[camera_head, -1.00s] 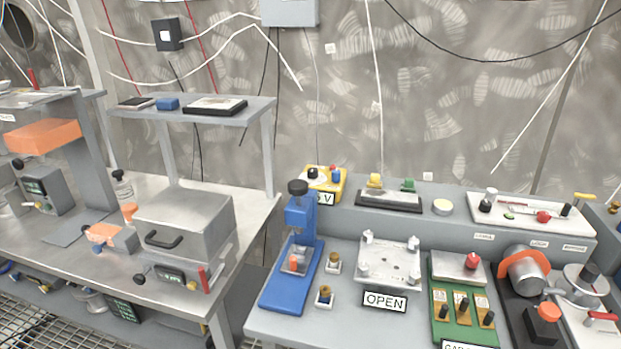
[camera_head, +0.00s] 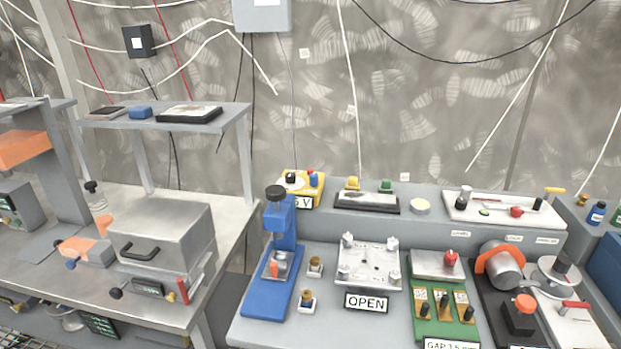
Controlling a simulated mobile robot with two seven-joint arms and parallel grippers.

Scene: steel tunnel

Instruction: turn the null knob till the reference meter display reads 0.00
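I cannot make out which part is the null knob or the reference meter display. A yellow box (camera_head: 301,183) with a dark knob and a label ending in "V" stands at the back left of the right bench. Small dark displays show on the front of the grey lidded box (camera_head: 147,287) and low at the left (camera_head: 101,326); their readings are too small to read. Another display sits on a grey unit (camera_head: 10,205) at the left edge. Neither gripper is in view.
The right bench holds a blue press (camera_head: 265,290), a plate fixture (camera_head: 369,262) with an "OPEN" label (camera_head: 367,302), a green board (camera_head: 432,322) and an orange-banded cylinder (camera_head: 502,265). A raised shelf (camera_head: 215,124) stands on the left bench. A gap separates the benches.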

